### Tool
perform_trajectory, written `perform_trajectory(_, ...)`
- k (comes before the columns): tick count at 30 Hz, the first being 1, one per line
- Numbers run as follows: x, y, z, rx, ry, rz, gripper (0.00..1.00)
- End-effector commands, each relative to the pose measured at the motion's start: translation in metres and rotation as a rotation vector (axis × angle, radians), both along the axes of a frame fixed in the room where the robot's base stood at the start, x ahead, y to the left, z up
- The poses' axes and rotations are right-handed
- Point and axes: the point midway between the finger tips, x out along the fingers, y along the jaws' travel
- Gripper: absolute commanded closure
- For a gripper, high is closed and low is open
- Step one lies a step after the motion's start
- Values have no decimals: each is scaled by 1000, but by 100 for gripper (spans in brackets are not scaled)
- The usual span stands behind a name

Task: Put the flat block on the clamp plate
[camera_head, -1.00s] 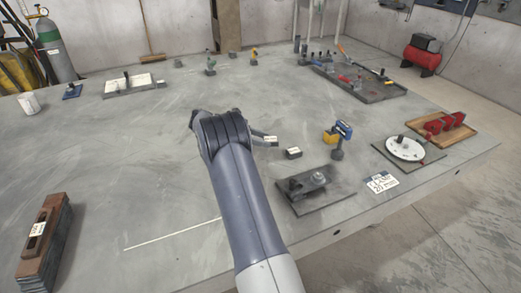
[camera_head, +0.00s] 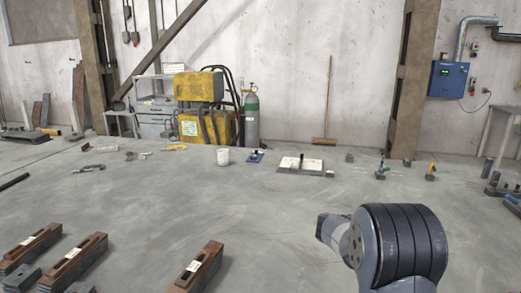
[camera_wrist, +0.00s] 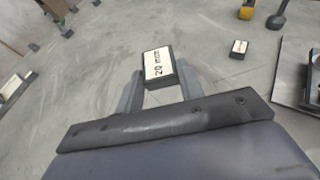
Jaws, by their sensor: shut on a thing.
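A flat dark block with a white "20 mm" label (camera_wrist: 158,68) sits between the two grey fingers of my gripper (camera_wrist: 156,86) in the wrist view. My gripper is shut on this block. Part of a dark plate (camera_wrist: 287,103) shows at the right edge of the wrist view, with a dark part standing on it. Most of it is cut off, and I cannot tell for sure that it is the clamp plate. In the head view my arm is at the lower right; the fingers and held block are hidden there.
Another small labelled block (camera_wrist: 238,48) lies on the table, near a yellow object (camera_wrist: 246,10). In the head view, brown slotted blocks (camera_head: 200,268) lie at lower left. The middle table is clear.

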Motion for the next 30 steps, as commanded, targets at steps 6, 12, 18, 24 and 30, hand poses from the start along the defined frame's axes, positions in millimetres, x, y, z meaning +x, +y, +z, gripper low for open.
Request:
perform_trajectory(6,-5,76,0,0,3,353,96)
perform_trajectory(12,-25,130,-15,3,4,581,96)
perform_trajectory(18,-51,169,-29,2,4,744,96)
perform_trajectory(24,-71,192,-39,2,1,840,96)
perform_trajectory(30,-79,199,-42,0,-2,872,96)
